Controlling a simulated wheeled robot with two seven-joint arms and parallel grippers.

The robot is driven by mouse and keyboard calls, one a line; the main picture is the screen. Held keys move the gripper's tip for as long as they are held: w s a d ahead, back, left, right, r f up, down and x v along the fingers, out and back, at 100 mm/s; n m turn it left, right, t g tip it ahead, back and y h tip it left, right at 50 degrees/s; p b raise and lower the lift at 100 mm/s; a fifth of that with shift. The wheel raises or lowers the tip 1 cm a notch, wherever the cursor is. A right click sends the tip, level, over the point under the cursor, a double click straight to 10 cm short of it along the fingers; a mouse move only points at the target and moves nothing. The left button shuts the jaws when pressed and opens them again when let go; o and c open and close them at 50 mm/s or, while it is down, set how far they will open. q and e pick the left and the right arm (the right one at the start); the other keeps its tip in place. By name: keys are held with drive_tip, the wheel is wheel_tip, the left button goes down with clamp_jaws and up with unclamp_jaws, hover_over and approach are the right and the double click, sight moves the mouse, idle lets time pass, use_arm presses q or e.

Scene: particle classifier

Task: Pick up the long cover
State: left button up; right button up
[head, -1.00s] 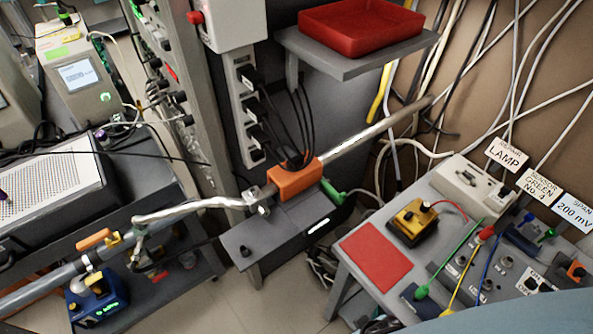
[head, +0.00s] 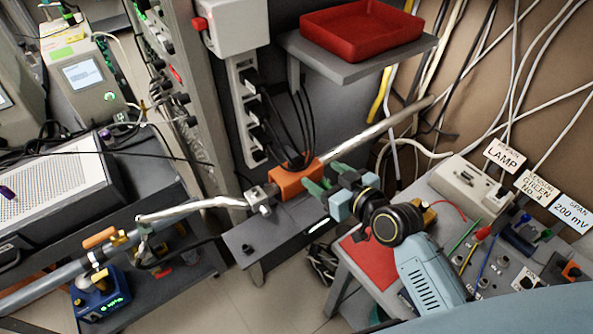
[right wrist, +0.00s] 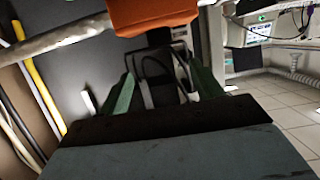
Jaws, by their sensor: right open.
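I cannot tell for sure which part is the long cover; a long grey flat-topped box (head: 262,232) lies under the pipe in the head view. An orange block (head: 290,184) sits around the silver pipe (head: 372,133) above that box. The orange block also shows at the top of the right wrist view (right wrist: 152,14). My right gripper (head: 327,179) is open, its green fingers just right of the orange block and over the box's right end. It looks empty; whether it touches anything is unclear. In the right wrist view its fingers (right wrist: 163,92) stand apart below the block. My left gripper is out of view.
Black plugs and cables (head: 292,120) rise behind the orange block. A grey shelf (head: 362,63) with a red tray (head: 360,32) overhangs the back. A right-hand table holds a red mat (head: 368,262) and instruments. Floor shows below the box.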

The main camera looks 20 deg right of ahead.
sight(297, 160)
drive_tip(key=x, duration=1.1)
drive_tip(key=shift+a+f, duration=0.1)
drive_tip(key=shift+f, duration=0.3)
drive_tip(key=c, duration=1.2)
drive_tip(key=shift+o, duration=0.2)
drive_tip(key=shift+r, duration=0.15)
